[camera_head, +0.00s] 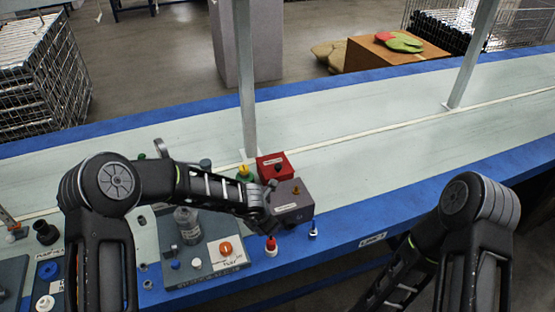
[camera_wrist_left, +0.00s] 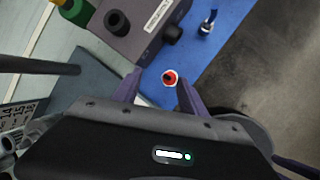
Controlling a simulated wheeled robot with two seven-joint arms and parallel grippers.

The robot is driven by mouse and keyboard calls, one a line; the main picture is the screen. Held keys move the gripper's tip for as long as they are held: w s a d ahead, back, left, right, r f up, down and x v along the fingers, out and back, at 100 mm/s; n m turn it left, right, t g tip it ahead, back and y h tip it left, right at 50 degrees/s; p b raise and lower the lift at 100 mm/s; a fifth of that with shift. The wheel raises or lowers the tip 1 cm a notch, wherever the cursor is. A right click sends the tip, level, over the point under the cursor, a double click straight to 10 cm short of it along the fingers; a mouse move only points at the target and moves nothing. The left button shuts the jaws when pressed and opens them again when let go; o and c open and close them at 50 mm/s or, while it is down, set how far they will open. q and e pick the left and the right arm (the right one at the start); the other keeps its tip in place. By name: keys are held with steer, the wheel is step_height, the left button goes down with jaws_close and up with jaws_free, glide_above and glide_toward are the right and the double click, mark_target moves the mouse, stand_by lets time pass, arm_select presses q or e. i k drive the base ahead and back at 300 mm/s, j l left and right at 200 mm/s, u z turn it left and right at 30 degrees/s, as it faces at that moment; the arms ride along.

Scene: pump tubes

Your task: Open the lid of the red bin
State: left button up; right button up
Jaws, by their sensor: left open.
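The red bin (camera_head: 268,161) is a small red box with a white label and a black knob on its lid, on the table behind a grey box (camera_head: 297,191). Its lid appears shut. My left gripper (camera_head: 268,219) is by the front left side of the grey box, nearer me than the red bin. In the left wrist view its fingers (camera_wrist_left: 157,92) are apart, with a small red-topped piece (camera_wrist_left: 170,77) seen beyond and between them. The red bin cannot be made out there. My right arm is at the right; its gripper is out of view.
The grey box also shows in the left wrist view (camera_wrist_left: 135,38). The table right of the boxes is clear.

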mark_target(276, 165)
steer(key=i, duration=0.9)
